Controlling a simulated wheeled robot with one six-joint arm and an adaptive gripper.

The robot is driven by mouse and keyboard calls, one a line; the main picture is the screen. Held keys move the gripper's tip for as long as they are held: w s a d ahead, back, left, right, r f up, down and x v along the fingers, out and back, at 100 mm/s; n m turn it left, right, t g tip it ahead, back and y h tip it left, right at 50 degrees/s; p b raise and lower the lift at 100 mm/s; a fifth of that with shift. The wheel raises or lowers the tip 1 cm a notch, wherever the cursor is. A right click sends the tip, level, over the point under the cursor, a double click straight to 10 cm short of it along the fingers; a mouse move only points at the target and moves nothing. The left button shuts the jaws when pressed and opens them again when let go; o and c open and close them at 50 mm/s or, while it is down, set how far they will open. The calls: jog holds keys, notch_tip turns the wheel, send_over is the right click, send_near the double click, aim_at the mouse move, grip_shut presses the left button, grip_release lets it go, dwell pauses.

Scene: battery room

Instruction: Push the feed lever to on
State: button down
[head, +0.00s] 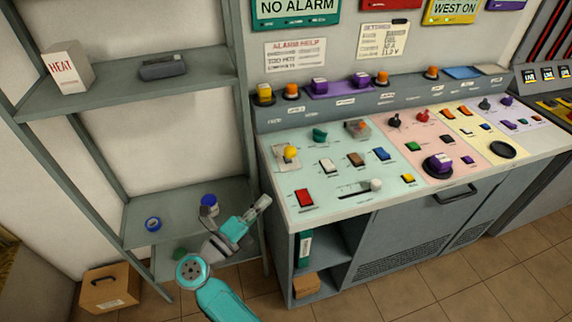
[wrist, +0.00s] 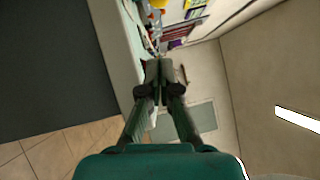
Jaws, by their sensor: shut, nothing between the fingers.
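The control desk (head: 330,212) carries many controls, and their small labels are too small to read, so I cannot tell for sure which is the feed lever. A yellow-knobbed lever (head: 290,152) stands at the left of the pale green panel. A slider with a white knob (head: 376,185) sits near the panel's front edge, its knob at the right end of the slot. My gripper (head: 264,201) is shut and empty, left of the desk's front left corner and apart from both levers. In the wrist view its fingertips (wrist: 160,68) are together, with the desk edge beyond.
A grey shelf rack (head: 150,222) stands at left, holding a blue tape roll (head: 153,224) and a blue-topped jar (head: 209,205). Several other knobs and buttons crowd the desk. A cardboard box (head: 110,288) lies on the floor.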

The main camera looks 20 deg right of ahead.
aim_at(285, 190)
jog(key=shift+d, duration=0.1)
jog(key=x, duration=0.9)
jog(key=w, duration=0.2)
jog(key=w+d, duration=0.1)
jog(key=shift+w+d+r, duration=0.1)
jog(key=shift+r, duration=0.25)
jog(key=shift+w+d+r, duration=0.15)
jog(key=shift+w, duration=0.5)
jog(key=shift+r, duration=0.1)
